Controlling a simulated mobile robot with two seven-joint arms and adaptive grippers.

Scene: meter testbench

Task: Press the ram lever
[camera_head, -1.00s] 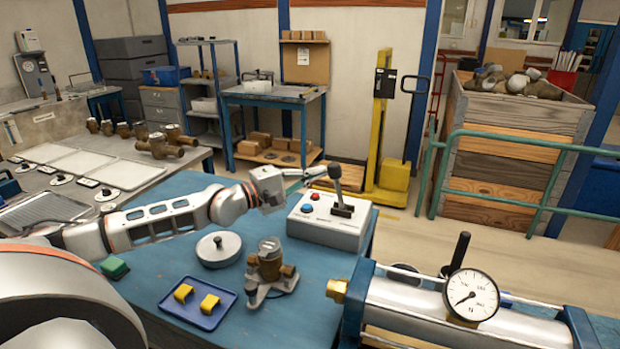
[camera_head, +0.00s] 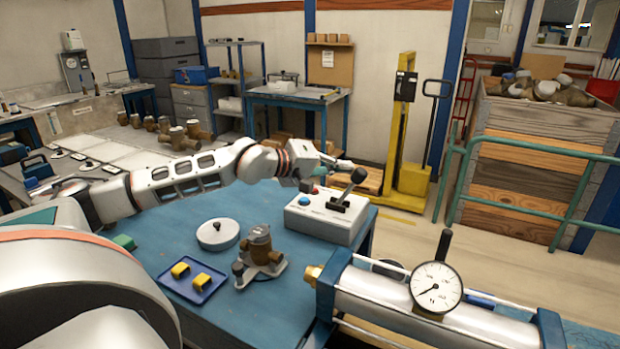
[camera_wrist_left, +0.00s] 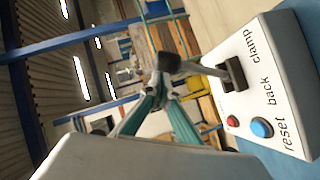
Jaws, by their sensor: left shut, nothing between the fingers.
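The ram lever (camera_head: 347,189) has a black knob and stands on a grey-white control box (camera_head: 320,224). It leans to the right in the head view. My right gripper is out of view.
A red button (camera_wrist_left: 233,121) and a blue button (camera_wrist_left: 262,127) sit on the box. On the blue table (camera_head: 290,300) stand a brass meter body (camera_head: 260,252), a round white lid (camera_head: 217,235) and a blue tray (camera_head: 166,284). A cylinder with a gauge (camera_head: 436,287) lies front right.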

